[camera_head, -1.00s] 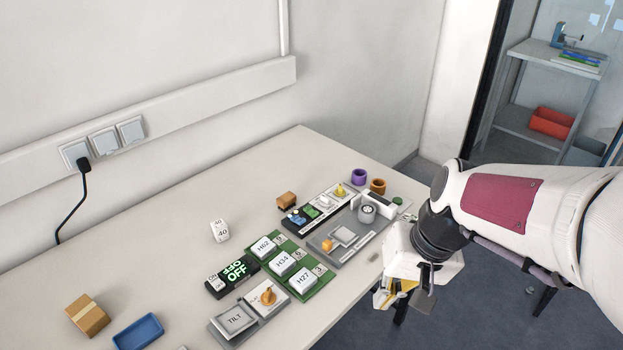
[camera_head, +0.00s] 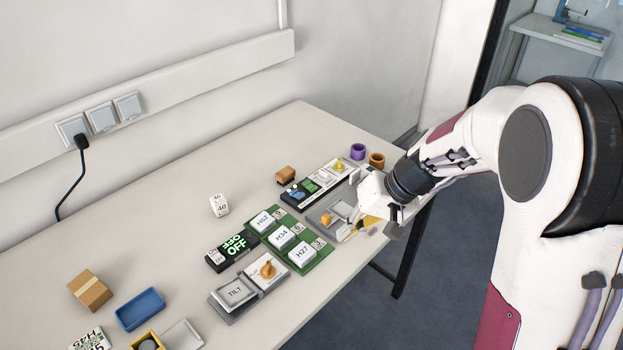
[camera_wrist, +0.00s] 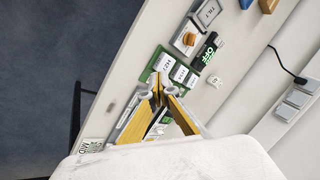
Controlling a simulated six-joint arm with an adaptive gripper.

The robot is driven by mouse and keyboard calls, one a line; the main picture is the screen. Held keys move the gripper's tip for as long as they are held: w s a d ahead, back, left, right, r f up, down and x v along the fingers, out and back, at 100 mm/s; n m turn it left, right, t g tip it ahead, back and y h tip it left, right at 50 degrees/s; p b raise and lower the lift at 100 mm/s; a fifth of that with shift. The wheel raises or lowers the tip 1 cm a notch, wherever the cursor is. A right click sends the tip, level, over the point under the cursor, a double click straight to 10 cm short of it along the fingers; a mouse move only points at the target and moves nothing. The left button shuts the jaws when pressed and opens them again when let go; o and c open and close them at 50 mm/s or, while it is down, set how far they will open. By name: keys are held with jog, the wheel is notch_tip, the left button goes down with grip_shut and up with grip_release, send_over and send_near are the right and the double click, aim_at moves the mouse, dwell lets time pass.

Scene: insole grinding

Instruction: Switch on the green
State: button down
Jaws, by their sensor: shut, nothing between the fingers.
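A dark panel (camera_head: 287,197) carries a blue switch, a green switch (camera_head: 308,187), a white one and a yellow knob (camera_head: 339,165). A black block (camera_head: 220,259) shows "OFF" in green letters; it also shows in the wrist view (camera_wrist: 207,52). A green board (camera_head: 325,254) holds white keys marked H62, H34 and H27. My gripper (camera_head: 348,237) is shut and empty, over the near edge of the grey panel (camera_head: 322,226), right of the green board. In the wrist view my gripper (camera_wrist: 157,88) points toward the board. The grey panel's right part is hidden behind my gripper.
A TILT panel (camera_head: 236,292) with an orange knob (camera_head: 268,269) lies left of the green board. A white numbered cube (camera_head: 219,206), brown box (camera_head: 90,291), blue tray (camera_head: 140,309) and purple ring (camera_head: 357,151) stand on the table. The table's back left is clear.

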jog(key=w+a+f+n+t+y, duration=0.1)
jog(key=w+f, duration=0.2)
jog(key=w, duration=0.4)
jog(key=w+a+f+n+t+y, duration=0.1)
jog(key=w+f+n+t, duration=0.15)
jog(key=w, duration=0.45)
jog(key=w+d+r+n+t, duration=0.1)
jog(key=w+r+n, duration=0.3)
jog(key=w, duration=0.5)
jog(key=shift+w+n+t, duration=0.35)
jog(key=shift+t, duration=0.4)
jog(key=shift+d, duration=0.1)
jog(key=shift+f, duration=0.15)
send_over(311, 188)
jog(key=f, duration=0.5)
jog(key=shift+w+d+f, duration=0.15)
jog(key=shift+d+f, duration=0.15)
jog(key=shift+f, duration=0.05)
jog(key=shift+a+f, duration=0.1)
jog(key=shift+f, duration=0.85)
jog(key=shift+w+a+f, duration=0.1)
jog(key=shift+w+f, duration=0.05)
jog(key=shift+f, duration=0.8)
